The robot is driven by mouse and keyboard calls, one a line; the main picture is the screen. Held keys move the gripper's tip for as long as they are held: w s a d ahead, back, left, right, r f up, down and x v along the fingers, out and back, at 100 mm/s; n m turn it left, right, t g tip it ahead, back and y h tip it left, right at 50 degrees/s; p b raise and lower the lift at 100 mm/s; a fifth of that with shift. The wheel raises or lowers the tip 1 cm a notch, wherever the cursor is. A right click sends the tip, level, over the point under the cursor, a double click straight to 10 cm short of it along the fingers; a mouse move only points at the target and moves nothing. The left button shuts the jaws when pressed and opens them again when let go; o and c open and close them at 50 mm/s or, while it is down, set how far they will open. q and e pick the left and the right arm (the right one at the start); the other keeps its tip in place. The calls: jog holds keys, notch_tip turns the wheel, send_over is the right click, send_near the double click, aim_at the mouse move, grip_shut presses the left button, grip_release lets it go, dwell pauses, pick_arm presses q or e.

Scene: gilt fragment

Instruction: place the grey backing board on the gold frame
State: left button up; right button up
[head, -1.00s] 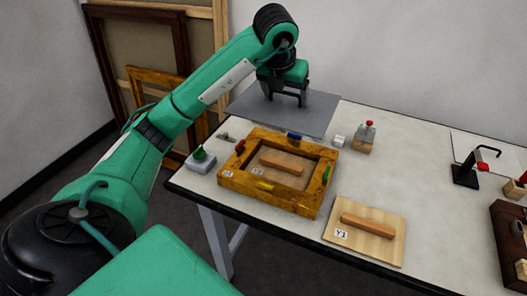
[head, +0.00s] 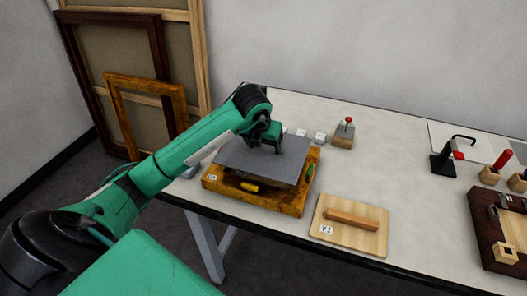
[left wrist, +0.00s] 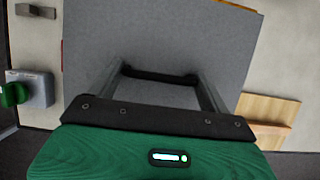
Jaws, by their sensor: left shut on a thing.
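The grey backing board (head: 255,163) is over the gold frame (head: 238,198), covering most of its opening. A dark gap shows between the board's front edge and the frame; I cannot tell whether they touch elsewhere. My left gripper (head: 267,148) is on top of the board, shut on it. In the left wrist view the grey board (left wrist: 100,50) fills the middle, with the two fingers of my gripper (left wrist: 160,78) against it and a dark bar between them. A yellow piece (head: 249,186) shows on the frame's front side below the board. My right gripper is out of view.
A wooden panel marked Y1 (head: 330,236) with a bar handle lies right of the frame. A red-knobbed block (head: 344,135) and small white blocks (head: 320,137) stand behind. A dark tray (head: 492,238) is far right.

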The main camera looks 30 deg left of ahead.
aim_at(263, 152)
pick_arm(q)
notch_tip(263, 152, down, 4)
jog(key=shift+r+p, duration=0.15)
jog(key=shift+p, duration=0.2)
jog(key=shift+f, duration=0.2)
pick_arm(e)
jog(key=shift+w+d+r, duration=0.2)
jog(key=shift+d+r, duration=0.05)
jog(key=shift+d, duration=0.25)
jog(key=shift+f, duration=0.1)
pick_arm(q)
jog(key=shift+f+b, duration=0.45)
jog(key=shift+b, duration=0.05)
jog(key=o, duration=1)
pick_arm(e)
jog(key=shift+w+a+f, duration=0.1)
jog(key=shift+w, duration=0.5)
pick_arm(q)
jog(key=shift+r, duration=0.1)
